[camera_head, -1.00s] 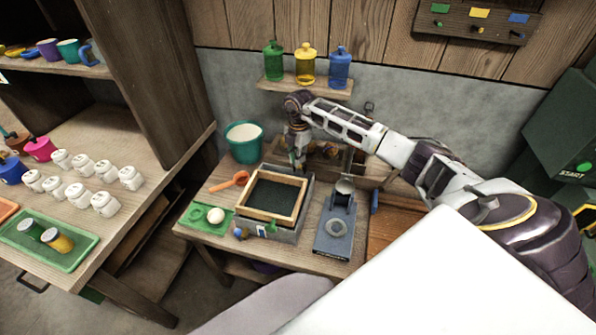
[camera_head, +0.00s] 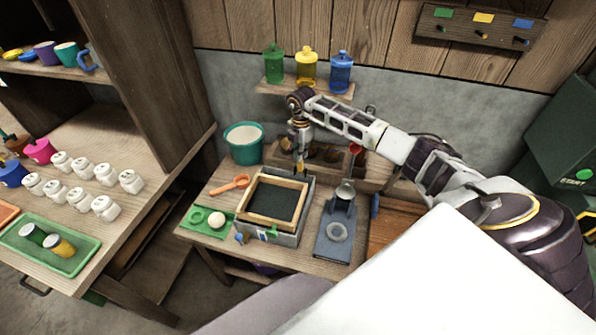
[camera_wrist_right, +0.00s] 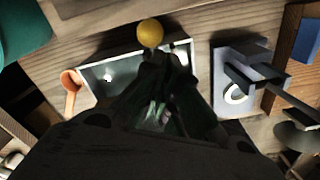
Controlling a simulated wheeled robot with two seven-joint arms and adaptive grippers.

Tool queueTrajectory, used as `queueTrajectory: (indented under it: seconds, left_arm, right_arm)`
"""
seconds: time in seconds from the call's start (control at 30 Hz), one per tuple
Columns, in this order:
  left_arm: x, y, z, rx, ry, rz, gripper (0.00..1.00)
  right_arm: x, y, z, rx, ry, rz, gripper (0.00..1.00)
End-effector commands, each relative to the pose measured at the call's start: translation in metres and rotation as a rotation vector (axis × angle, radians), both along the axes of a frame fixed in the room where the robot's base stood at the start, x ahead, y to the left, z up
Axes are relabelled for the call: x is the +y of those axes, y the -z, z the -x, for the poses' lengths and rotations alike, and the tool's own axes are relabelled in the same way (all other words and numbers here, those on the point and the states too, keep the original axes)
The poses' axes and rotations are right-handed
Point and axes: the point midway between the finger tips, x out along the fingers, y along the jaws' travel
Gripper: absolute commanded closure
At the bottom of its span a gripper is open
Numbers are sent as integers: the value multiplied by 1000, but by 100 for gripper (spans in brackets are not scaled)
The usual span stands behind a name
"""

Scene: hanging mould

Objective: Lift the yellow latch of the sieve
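The sieve (camera_head: 250,218) is a square wooden frame around dark mesh, set on a grey box on the small table. It also shows in the right wrist view (camera_wrist_right: 100,68), mostly behind my fingers. A round yellow knob, apparently the latch (camera_wrist_right: 151,32), stands at its far edge in that view. In the head view I cannot make the latch out clearly. My right gripper (camera_head: 299,168) points down at the sieve's far right corner. In the wrist view its dark fingertips (camera_wrist_right: 166,62) lie close to the knob; contact and finger gap are unclear. My left gripper is out of view.
A ladle (camera_head: 345,190) with a red-tipped handle and a blue-grey stand (camera_head: 335,245) are right of the sieve. An orange spoon (camera_head: 230,185), green tray (camera_head: 200,228) and teal bucket (camera_head: 243,153) are on its left. A wooden rack (camera_head: 278,156) stands behind.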

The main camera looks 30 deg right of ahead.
Motion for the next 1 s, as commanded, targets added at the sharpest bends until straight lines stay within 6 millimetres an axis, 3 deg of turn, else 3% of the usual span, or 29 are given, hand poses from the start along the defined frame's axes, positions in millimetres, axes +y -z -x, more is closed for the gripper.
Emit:
queueTrajectory:
  seconds: [0.4, 1.0]
  left_arm:
    - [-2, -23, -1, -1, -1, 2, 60]
    - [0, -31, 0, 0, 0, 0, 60]
  right_arm:
    - [0, -36, -1, -5, 0, -3, 100]
    - [7, -42, 4, -4, -2, -4, 100]
